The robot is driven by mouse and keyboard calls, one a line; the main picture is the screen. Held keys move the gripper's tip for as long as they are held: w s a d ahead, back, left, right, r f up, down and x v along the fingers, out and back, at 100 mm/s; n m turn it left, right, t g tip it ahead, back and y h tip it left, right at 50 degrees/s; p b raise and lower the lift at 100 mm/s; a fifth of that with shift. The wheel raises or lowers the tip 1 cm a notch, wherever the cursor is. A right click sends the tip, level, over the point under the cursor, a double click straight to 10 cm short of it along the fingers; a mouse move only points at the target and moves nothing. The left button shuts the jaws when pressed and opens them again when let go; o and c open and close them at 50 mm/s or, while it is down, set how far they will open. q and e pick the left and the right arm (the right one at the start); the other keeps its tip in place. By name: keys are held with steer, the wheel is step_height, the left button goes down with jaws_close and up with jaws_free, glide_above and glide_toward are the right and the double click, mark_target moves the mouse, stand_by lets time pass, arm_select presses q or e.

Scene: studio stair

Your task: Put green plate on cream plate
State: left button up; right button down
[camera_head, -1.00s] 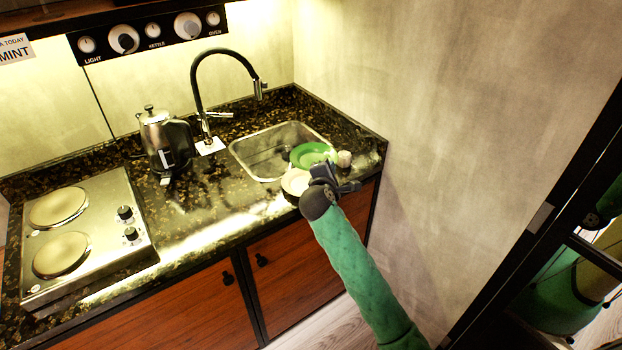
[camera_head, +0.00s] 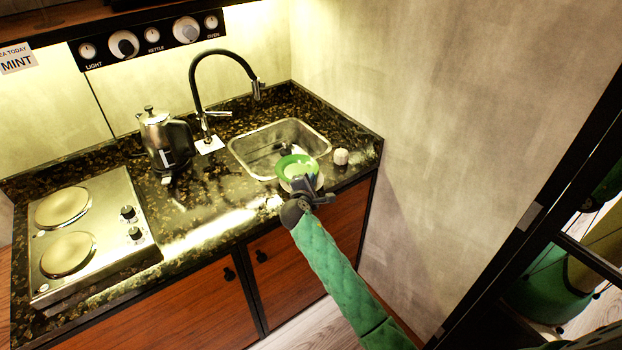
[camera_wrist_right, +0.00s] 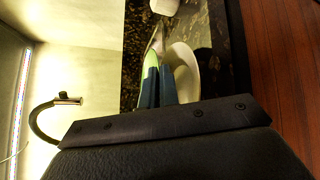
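The green plate (camera_head: 294,164) is held by its near edge in my right gripper (camera_head: 306,184), above the counter's front edge by the sink. In the right wrist view the fingers (camera_wrist_right: 156,88) are closed around the thin green plate (camera_wrist_right: 153,60). The cream plate (camera_head: 284,185) lies on the counter, mostly covered by the green plate and gripper in the head view. In the right wrist view the cream plate (camera_wrist_right: 184,72) is just beside the fingers. I cannot tell whether the plates touch. My left gripper is not in view.
A small whitish object (camera_head: 341,156) stands on the counter right of the plates. The sink (camera_head: 265,150) with its black faucet (camera_head: 193,75) is behind. A kettle (camera_head: 165,140) and a hob (camera_head: 92,230) stand to the left. A wall bounds the right side.

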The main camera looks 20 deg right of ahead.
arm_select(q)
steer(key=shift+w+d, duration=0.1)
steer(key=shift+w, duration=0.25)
arm_select(e)
steer(key=shift+f, duration=0.35)
steer(key=c, duration=1.7)
jaws_free()
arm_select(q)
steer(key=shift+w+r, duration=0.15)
